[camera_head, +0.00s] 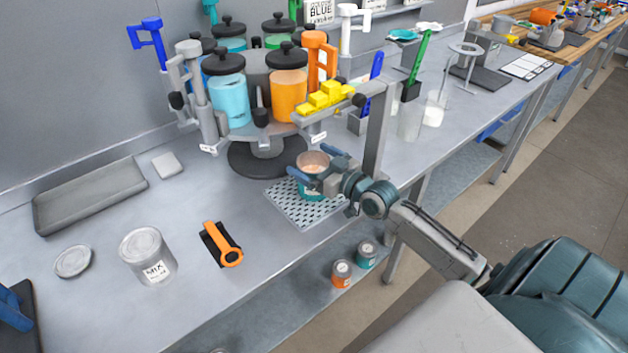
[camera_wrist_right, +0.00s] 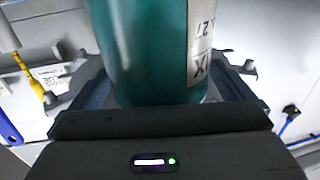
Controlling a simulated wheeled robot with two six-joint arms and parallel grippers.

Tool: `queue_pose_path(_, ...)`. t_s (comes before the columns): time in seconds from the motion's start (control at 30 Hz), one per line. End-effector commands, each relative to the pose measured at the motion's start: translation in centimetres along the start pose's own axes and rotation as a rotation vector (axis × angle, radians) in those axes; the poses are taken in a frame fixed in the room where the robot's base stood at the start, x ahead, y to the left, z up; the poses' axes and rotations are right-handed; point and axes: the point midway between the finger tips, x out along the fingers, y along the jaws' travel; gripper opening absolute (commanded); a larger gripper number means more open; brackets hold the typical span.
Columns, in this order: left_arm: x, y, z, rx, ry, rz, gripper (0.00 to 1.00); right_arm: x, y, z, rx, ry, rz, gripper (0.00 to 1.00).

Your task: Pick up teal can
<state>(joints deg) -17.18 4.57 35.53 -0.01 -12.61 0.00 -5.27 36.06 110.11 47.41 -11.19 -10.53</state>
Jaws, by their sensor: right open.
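A teal can (camera_head: 308,193) with an open top and a pinkish-brown surface inside stands on the perforated drip tray (camera_head: 289,207) under the dispenser. My right gripper (camera_head: 328,167) reaches it from the right, with its blue fingers near the can's upper part. In the right wrist view the teal can (camera_wrist_right: 150,55), with a white label on its right side, fills the space between the open fingers. I cannot tell whether either finger touches it. Another teal can (camera_head: 366,255) stands on the lower shelf.
The dispenser carousel (camera_head: 268,158) with several colour canisters stands just behind. A grey upright post (camera_head: 376,135) rises close to my right gripper. An orange can (camera_head: 342,274) is on the lower shelf.

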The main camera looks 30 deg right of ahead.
Motion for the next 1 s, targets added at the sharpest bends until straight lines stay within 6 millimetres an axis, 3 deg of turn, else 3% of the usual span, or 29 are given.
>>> queue_pose_path(0.07, 0.0, 0.0, 0.0, 0.0, 0.0, 0.0, 0.36, 0.0, 0.0, 0.0, 0.0, 0.0, 0.0, 1.0)
queue_pose_path(0.4, 0.0, 0.0, 0.0, 0.0, 0.0, 0.0, 0.36, 0.0, 0.0, 0.0, 0.0, 0.0, 0.0, 0.33)
queue_pose_path(0.5, 0.0, 0.0, 0.0, 0.0, 0.0, 0.0, 0.36, 0.0, 0.0, -0.1, -0.001, 0.002, 0.0, 0.19)
queue_pose_path(1.0, -0.6, -0.1, 0.0, 0.0, 0.0, 0.0, 0.36, 0.0, 0.0, -1.2, -0.003, 0.003, -0.001, 0.19)
